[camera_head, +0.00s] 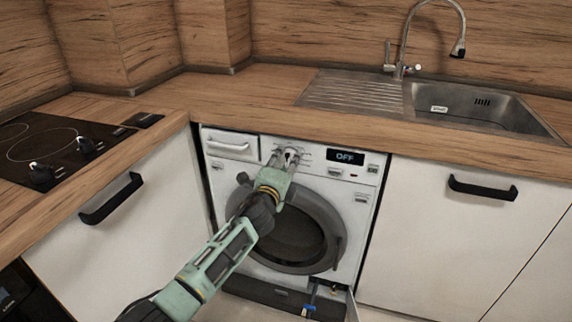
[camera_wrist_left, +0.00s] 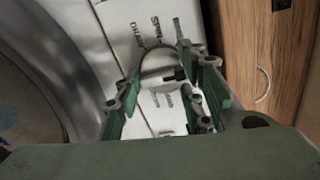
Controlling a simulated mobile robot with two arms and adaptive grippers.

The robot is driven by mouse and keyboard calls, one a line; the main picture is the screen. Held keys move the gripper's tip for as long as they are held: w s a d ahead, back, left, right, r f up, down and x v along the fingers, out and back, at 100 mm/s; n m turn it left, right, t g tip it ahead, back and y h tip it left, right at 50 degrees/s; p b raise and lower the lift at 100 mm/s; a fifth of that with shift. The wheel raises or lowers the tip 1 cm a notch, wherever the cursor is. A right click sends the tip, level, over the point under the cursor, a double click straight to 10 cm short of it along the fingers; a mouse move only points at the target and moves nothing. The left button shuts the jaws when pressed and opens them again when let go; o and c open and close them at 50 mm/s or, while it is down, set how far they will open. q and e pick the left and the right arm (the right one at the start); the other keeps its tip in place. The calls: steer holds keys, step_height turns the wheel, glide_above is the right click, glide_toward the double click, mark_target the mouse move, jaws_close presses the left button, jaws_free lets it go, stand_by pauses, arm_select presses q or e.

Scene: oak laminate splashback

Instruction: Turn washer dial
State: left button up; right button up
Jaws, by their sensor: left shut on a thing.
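The white washer (camera_head: 357,210) stands under the counter, with its round door shut and its display (camera_head: 345,157) reading OFF. Its round dial (camera_head: 292,153) is on the upper panel, left of the display. My left gripper (camera_head: 287,160) reaches up to the panel and is shut on the dial. In the left wrist view the dial (camera_wrist_left: 163,62) sits between the two green-padded fingers of my left gripper (camera_wrist_left: 165,90), with printed labels around it. Part of the dial is hidden by the fingers. My right gripper does not show.
The wooden counter (camera_head: 240,92) overhangs close above the panel. A black hob (camera_head: 60,150) is at the left and a metal sink (camera_head: 470,105) at the right. White cabinets with black handles flank the washer. A small flap (camera_head: 351,305) stands open at its lower right.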

arm_select(q)
steer(key=shift+a+f, duration=0.15)
steer(key=shift+f, duration=0.2)
steer(key=o, duration=1)
steer(key=shift+o, duration=0.4)
steer(key=shift+r, duration=0.2)
steer(key=v, duration=1.2)
